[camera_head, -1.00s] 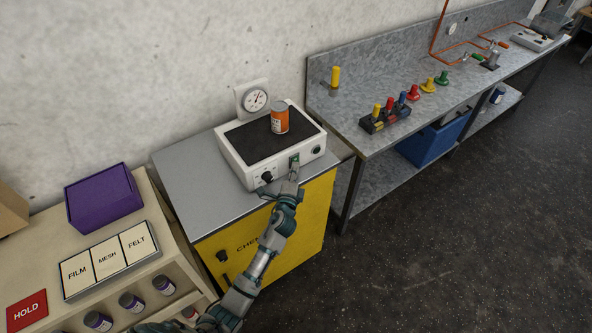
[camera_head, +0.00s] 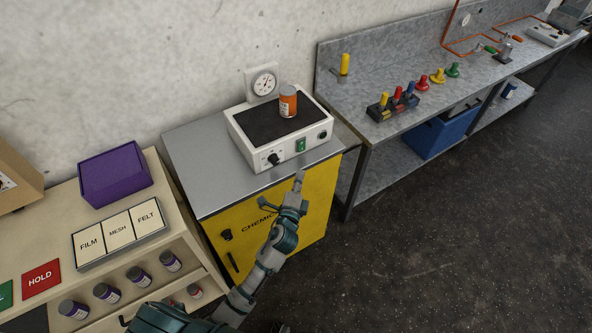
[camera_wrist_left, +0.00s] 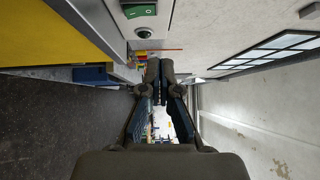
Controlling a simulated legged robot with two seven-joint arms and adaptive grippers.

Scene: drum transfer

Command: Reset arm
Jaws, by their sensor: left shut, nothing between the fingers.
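My left gripper (camera_head: 298,176) is shut and empty. It is in front of the white device (camera_head: 250,156) on the yellow chemical cabinet (camera_head: 318,200), below the device's green switch (camera_head: 300,145) and apart from it. In the left wrist view the closed fingers (camera_wrist_left: 160,72) point forward, with the green switch (camera_wrist_left: 140,10) at the top edge. An orange can (camera_head: 288,103) stands upright on the device's black top. My right gripper is not in view.
A metal bench (camera_head: 346,100) with colored knobs and a blue bin (camera_head: 442,133) is at the right. At the left, a shelf unit (camera_head: 190,240) holds a purple box (camera_head: 115,174), labelled tiles and several jars. A round gauge (camera_head: 264,82) is behind the device. Floor at the right is clear.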

